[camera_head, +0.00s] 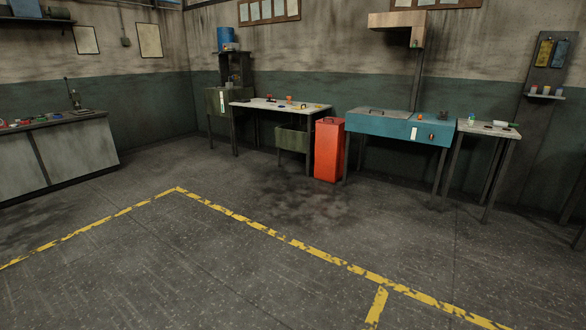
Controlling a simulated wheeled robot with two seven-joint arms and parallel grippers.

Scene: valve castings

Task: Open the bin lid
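A tall red bin (328,152) stands on the floor near the back wall, between a light-topped table and a teal cabinet. Its top looks closed, and a small dark mark, possibly a handle, shows on it. The bin is several steps away across the floor. Neither of my grippers shows in the head view.
The light-topped table (250,104) with small items is left of the bin. The teal cabinet (385,126) on legs is right of it, beside a small table (489,129). A grey counter (75,150) stands far left. The floor (230,270) with yellow lines is clear.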

